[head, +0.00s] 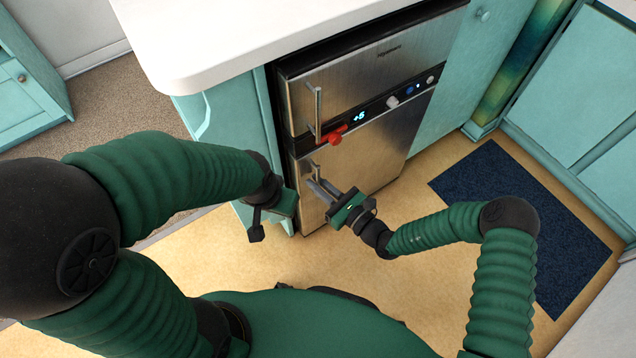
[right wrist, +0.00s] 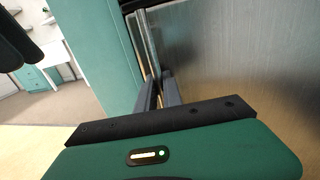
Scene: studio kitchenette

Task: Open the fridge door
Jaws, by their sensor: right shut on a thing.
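The fridge (head: 395,80) is a two-door stainless unit built in under the white counter, and both doors look closed. The upper door has a vertical bar handle (head: 317,112) on its left side. The lower door (head: 375,150) has a similar handle (head: 312,168) near its top left. My right gripper (head: 318,188) is at the lower handle, with its fingers shut on it. In the right wrist view the handle bar (right wrist: 148,45) runs down between the fingers (right wrist: 160,92). My left gripper (head: 268,222) hangs left of the lower door, apart from it; its fingers are hard to make out.
A control strip with a lit display (head: 359,117) and a red knob (head: 336,135) lies between the doors. The white counter (head: 200,40) overhangs above. A dark blue mat (head: 520,220) lies on the floor at right. Teal cabinets (head: 575,85) stand at right.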

